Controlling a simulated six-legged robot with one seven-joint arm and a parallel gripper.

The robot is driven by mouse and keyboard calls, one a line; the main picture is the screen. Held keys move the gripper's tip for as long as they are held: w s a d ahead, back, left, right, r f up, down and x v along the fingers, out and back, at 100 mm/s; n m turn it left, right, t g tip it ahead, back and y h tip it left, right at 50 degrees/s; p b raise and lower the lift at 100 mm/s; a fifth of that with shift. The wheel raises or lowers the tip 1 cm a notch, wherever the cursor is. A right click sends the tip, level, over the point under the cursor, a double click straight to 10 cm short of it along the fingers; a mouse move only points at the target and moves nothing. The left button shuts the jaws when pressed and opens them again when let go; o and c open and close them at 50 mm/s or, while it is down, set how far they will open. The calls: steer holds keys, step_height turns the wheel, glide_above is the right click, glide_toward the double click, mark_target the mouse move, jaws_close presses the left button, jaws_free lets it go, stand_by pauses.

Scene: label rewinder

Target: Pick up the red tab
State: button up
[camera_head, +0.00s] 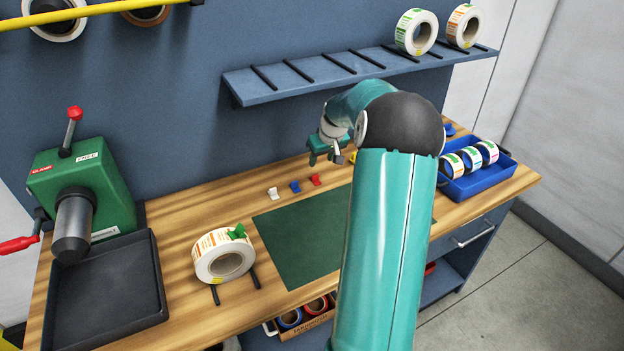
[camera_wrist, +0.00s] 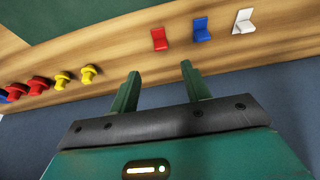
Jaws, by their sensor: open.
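The red tab (camera_head: 315,180) is a small L-shaped piece on the wooden bench, at the right end of a row with a blue tab (camera_head: 295,186) and a white tab (camera_head: 273,193). In the wrist view the red tab (camera_wrist: 158,39) lies beyond my fingertips, roughly in line with the gap between them. The blue tab (camera_wrist: 202,29) and white tab (camera_wrist: 244,21) are to its right. My gripper (camera_wrist: 159,70) is open, with nothing between its fingers. In the head view my gripper (camera_head: 325,160) is above the bench, behind the red tab, apart from it.
Red and yellow knobs (camera_wrist: 88,75) stand left of the tabs in the wrist view. A green mat (camera_head: 300,245) lies in front of the tabs. A label roll (camera_head: 224,256) stands to the left. A blue tray (camera_head: 485,180) with rolls is right; a shelf (camera_head: 340,70) hangs above.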

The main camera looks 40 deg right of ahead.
mark_target(315, 175)
steer(key=x, duration=0.2)
steer(key=shift+f, duration=0.4)
steer(key=shift+x, duration=3.05)
steer(key=shift+w+a+r, duration=0.1)
steer(key=shift+w, duration=0.05)
jaws_close()
